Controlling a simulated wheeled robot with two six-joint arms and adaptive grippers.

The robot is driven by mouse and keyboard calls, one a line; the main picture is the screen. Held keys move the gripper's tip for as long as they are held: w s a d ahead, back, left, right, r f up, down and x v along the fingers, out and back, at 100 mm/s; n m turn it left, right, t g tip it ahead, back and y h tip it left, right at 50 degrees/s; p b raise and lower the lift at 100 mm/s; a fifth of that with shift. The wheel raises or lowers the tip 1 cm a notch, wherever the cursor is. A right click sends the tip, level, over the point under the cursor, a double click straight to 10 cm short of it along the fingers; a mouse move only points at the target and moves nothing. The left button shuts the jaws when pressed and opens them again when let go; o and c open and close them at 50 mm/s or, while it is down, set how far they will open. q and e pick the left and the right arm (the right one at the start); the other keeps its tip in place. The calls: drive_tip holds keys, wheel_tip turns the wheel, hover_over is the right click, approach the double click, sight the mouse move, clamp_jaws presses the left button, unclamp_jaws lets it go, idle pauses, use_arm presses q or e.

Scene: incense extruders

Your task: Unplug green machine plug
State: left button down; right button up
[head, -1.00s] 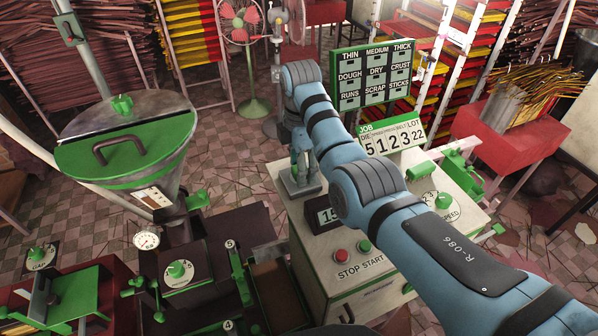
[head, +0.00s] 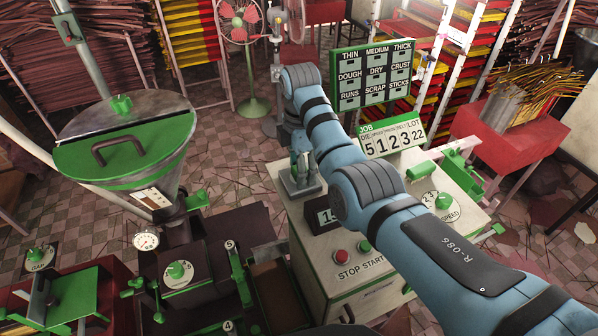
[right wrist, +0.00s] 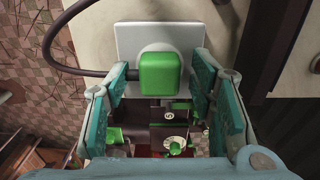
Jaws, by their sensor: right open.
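The green plug (right wrist: 160,73) is a rounded block seated on a pale square socket plate (right wrist: 131,37) in the right wrist view. A dark cable runs from the plug's side and curves around to the left. My right gripper (right wrist: 163,92) is open, with one teal finger to each side of the plug and visible gaps between them. In the head view, my right gripper (head: 301,168) points down over the back left of the cream machine cabinet (head: 345,285). There the gripper largely hides the plug. My left gripper is not in view.
A green-lidded hopper (head: 125,140) stands at left. A fan (head: 239,25) is on the floor behind.

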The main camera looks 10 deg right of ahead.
clamp_jaws()
drive_tip(key=shift+r, duration=0.1)
drive_tip(key=shift+r, duration=2.9)
